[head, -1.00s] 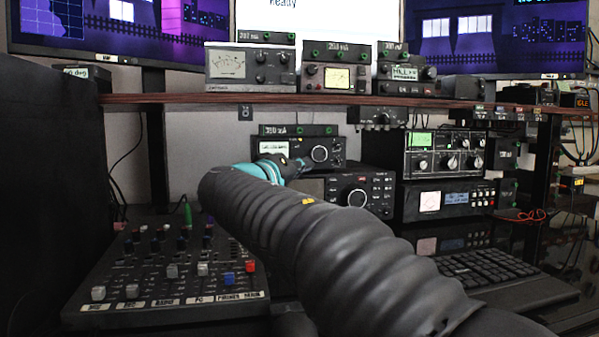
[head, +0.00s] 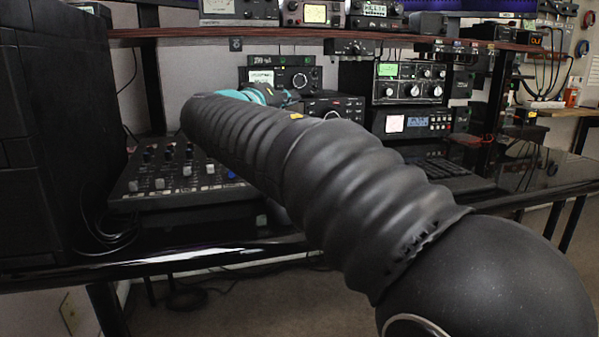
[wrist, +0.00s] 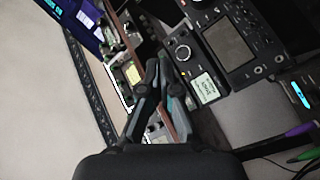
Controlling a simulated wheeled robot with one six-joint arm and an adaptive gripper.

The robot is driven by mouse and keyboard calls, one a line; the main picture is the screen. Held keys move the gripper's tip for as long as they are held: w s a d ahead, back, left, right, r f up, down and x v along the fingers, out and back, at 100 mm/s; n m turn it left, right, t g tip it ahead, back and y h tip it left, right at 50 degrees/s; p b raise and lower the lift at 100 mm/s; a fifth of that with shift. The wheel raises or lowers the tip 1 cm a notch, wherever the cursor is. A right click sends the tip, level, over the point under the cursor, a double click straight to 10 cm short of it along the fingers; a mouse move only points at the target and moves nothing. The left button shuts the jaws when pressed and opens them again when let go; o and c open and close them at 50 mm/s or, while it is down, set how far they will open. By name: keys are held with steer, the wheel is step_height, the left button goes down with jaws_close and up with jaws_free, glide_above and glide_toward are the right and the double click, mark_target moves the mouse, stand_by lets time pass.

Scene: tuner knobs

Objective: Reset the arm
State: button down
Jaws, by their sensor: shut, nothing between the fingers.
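My gripper (wrist: 167,68) is shut and empty in the wrist view, its dark fingers together in front of the radio gear. In the head view, my ribbed dark arm runs from the lower right up to the teal wrist, and its far end (head: 291,96) is small and partly hidden by the arm. The end shows close to a tuner (head: 318,73) with a round knob and a lit meter. I cannot tell whether they touch; no contact is clear. The tuner's pale meter (wrist: 203,86) and a knob (wrist: 183,52) also show in the wrist view.
A mixer (head: 160,197) sits on the black desk (head: 200,245) at the left, beside a dark cabinet (head: 60,140). A keyboard (head: 445,176) and stacked radios (head: 408,84) stand at the right. A wooden shelf (head: 200,32) holds meters above. Carpet is open before the desk.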

steer(key=s+d+f+g+y+p, duration=0.1)
steer(key=s+d+f+g, duration=0.1)
steer(key=d, duration=0.4)
steer(key=s+d+f+g+y+p, duration=0.1)
steer(key=s+d+f+g, duration=0.1)
steer(key=s+d+f, duration=0.3)
steer(key=s+d+f+m+g+p, duration=0.1)
steer(key=s+d+f+g+p, duration=0.1)
steer(key=s+d, duration=0.4)
steer(key=shift+s+d+f+g+y, duration=0.2)
steer(key=shift+f+g, duration=0.1)
steer(key=shift+f, duration=0.3)
steer(key=shift+s+d+f+g+y, duration=0.1)
steer(key=shift+d+f+g+y, duration=0.15)
steer(key=shift+f, duration=0.35)
steer(key=s+f+m+g+y+p, duration=0.1)
steer(key=s+f+y+p, duration=0.1)
steer(key=s+f, duration=0.5)
steer(key=s+f+m+g+y+p, duration=0.1)
steer(key=s+f+y, duration=0.3)
steer(key=s, duration=1)
step_height(320, 180, down, 4)
steer(key=shift+s+r+m+g+p, duration=0.1)
steer(key=shift+s+m+g+p, duration=0.1)
steer(key=shift+m+g+p, duration=0.35)
